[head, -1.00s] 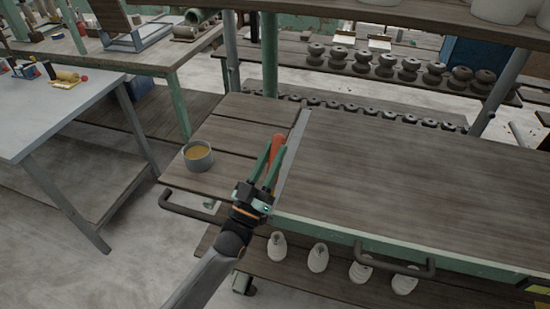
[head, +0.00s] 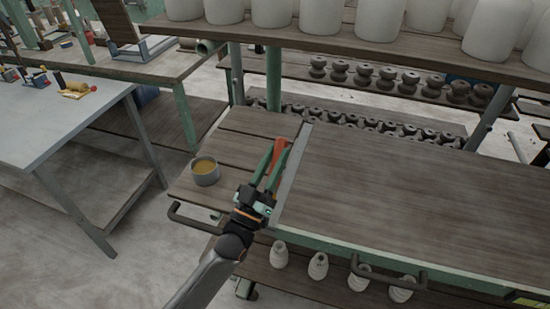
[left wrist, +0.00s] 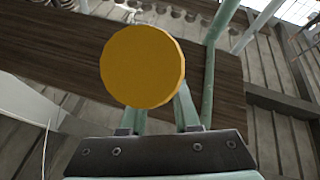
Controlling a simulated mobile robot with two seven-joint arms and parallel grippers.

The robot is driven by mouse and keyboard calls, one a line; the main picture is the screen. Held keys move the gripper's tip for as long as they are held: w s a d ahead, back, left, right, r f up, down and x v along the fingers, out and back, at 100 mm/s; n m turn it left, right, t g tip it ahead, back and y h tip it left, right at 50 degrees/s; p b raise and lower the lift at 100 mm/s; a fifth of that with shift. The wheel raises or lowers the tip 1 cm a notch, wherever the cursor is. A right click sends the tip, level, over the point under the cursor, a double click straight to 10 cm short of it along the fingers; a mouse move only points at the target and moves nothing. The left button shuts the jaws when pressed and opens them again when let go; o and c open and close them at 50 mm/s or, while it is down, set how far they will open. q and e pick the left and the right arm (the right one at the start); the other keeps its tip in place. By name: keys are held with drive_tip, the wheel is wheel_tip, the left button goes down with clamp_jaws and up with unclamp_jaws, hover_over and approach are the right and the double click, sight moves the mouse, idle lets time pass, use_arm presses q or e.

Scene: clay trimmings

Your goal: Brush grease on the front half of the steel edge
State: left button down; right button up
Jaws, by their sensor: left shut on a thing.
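My left gripper (head: 270,166) is shut on the brush (head: 280,152), whose orange-red part shows between and beyond the green fingers in the head view. In the left wrist view an orange-yellow round face (left wrist: 142,66) sits in front of the fingers and hides their tips. The steel edge (head: 291,182) is a pale grey strip along the left side of the wooden top. The gripper is just left of this strip; I cannot tell whether the brush touches it. A grey pot with yellow-brown grease (head: 205,171) stands left of the gripper. My right gripper is not in view.
The broad wooden top (head: 400,190) right of the strip is bare. A dark bar handle (head: 387,272) juts from its front. A shelf with white pots (head: 321,18) hangs over the back. A grey table (head: 70,125) stands at the left.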

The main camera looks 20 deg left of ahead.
sight(275, 158)
use_arm(q)
drive_tip(key=shift+r, duration=0.1)
drive_tip(key=shift+r+p, duration=0.4)
drive_tip(key=shift+r, duration=1)
drive_tip(key=shift+f, duration=0.1)
drive_tip(key=f+b, duration=0.4)
drive_tip(key=shift+s, duration=0.4)
